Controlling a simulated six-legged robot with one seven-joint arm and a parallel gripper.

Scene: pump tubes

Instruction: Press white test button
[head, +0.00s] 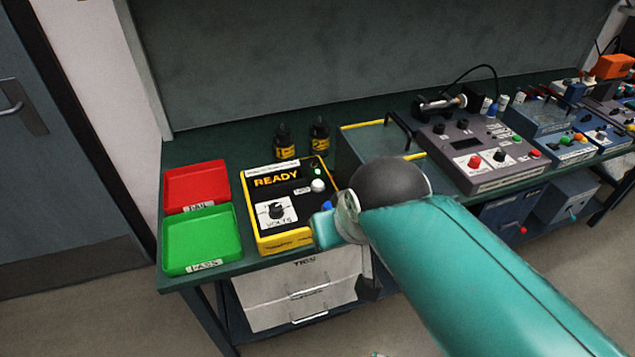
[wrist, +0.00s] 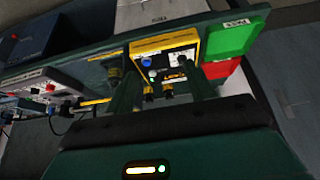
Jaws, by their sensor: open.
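The yellow-and-black tester (head: 290,175) stands on the bench with "READY" on its display. Its round white button (head: 318,186) is at the right of its top, below a small green light and above a blue button (head: 326,206). In the wrist view, upside down, the white button (wrist: 152,74) shows between the fingers. My gripper (wrist: 160,88) is open and empty, its two dark fingers spread apart, with a visible gap to the tester. In the head view, my arm hides most of the gripper, right of the tester.
A red tray (head: 196,186) and a green tray (head: 202,240) lie left of the tester. Two dark bottles (head: 284,143) stand behind it. A glass-topped box (head: 375,140) and a grey control box (head: 480,152) stand to the right.

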